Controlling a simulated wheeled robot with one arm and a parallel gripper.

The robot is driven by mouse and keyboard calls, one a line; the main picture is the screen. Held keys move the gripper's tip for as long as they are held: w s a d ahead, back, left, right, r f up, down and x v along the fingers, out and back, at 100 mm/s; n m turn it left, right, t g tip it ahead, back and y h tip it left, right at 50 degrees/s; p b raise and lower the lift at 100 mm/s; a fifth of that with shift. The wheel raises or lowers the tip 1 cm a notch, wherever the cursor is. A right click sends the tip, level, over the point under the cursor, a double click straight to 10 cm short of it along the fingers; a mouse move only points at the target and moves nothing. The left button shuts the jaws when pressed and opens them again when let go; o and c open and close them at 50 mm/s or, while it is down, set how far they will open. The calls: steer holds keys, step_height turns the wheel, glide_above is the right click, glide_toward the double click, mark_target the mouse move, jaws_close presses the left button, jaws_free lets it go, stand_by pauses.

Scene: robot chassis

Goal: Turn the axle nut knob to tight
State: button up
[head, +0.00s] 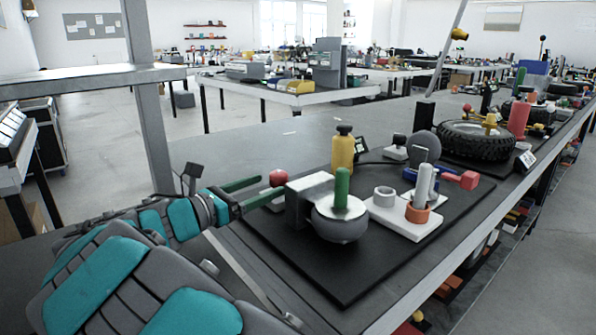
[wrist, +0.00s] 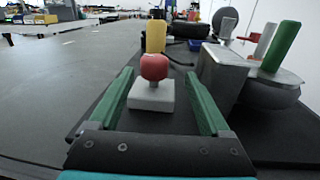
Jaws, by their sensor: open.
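A red round knob (head: 278,177) sits on a small pale grey block, beside a grey bracket (head: 302,205). In the wrist view the red knob (wrist: 154,67) stands upright on its block (wrist: 151,96), between the lines of my fingers. I cannot tell for sure which part is the axle nut knob. My gripper (head: 271,186) is open, with its two green fingers apart and nothing held. In the wrist view my gripper (wrist: 158,75) has one finger on each side of the knob, with gaps. The exact depth of the fingertips relative to the knob is unclear.
A green upright handle (head: 342,187) on a grey round hub (head: 341,225) stands right of the bracket. A yellow cylinder (head: 343,152) stands behind the knob. A white base (head: 403,226) with grey posts lies further right. The bench left of the black board is clear.

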steer(key=shift+w+d+f, duration=0.15)
steer(key=shift+w, duration=0.5)
steer(key=shift+w+d, duration=0.25)
steer(key=shift+x, duration=3.55)
steer(key=shift+c, duration=0.3)
steer(key=shift+p, duration=0.3)
jaws_close()
